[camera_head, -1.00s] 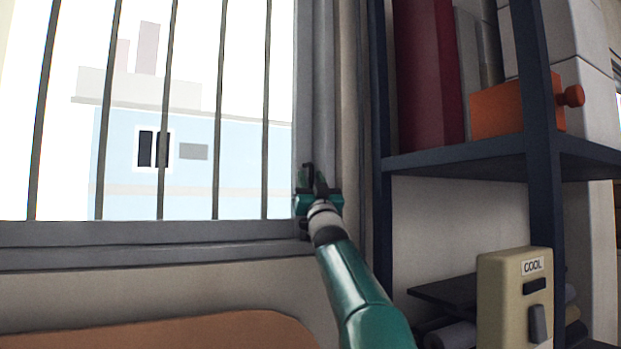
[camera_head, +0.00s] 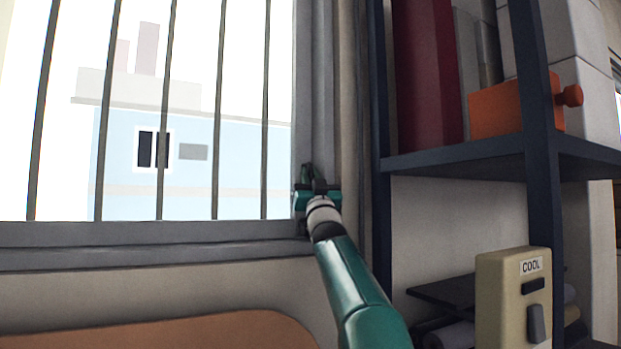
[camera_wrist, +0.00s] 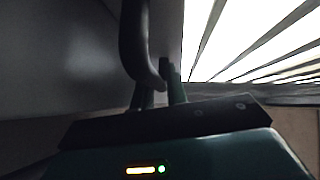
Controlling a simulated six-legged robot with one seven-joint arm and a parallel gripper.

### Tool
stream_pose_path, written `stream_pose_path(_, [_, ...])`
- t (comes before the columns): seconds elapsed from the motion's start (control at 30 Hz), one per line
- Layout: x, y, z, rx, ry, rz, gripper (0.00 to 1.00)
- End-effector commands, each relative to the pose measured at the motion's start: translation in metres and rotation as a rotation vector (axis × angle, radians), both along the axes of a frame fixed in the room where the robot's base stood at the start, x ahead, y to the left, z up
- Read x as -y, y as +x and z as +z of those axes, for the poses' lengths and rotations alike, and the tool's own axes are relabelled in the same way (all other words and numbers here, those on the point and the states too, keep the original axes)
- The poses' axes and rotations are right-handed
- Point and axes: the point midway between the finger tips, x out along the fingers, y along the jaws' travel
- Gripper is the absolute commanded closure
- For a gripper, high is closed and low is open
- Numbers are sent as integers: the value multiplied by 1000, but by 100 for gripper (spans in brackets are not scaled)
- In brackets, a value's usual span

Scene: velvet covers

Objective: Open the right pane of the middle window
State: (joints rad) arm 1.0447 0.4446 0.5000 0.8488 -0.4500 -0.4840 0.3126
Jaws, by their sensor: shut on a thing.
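The window (camera_head: 200,232) with a grey frame fills the left of the head view. My gripper (camera_head: 312,178) is at the lower right corner of this window, against the right side of its frame. In the wrist view a dark curved handle (camera_wrist: 134,42) stands out from a grey surface. My gripper (camera_wrist: 160,88) is shut on the lower end of this handle. In the head view the handle is largely hidden by my gripper, and I cannot tell the pane's edges clearly.
Dark vertical bars (camera_head: 217,110) cross the window opening. A dark shelf (camera_head: 455,158) stands close to the right, with an orange box (camera_head: 497,107) and red books (camera_head: 430,75). A beige device marked COOL (camera_head: 500,300) is lower right. A brown rounded surface (camera_head: 190,333) lies below the window.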

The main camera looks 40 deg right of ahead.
Motion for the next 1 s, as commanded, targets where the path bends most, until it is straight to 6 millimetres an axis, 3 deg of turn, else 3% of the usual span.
stream_pose_path(0.17, [-19, 6, 1, -1, -1, 4, 100])
stream_pose_path(0.37, [-65, 20, 2, 2, -1, 10, 100])
stream_pose_path(1.0, [-278, 85, 4, 9, 1, 15, 100])
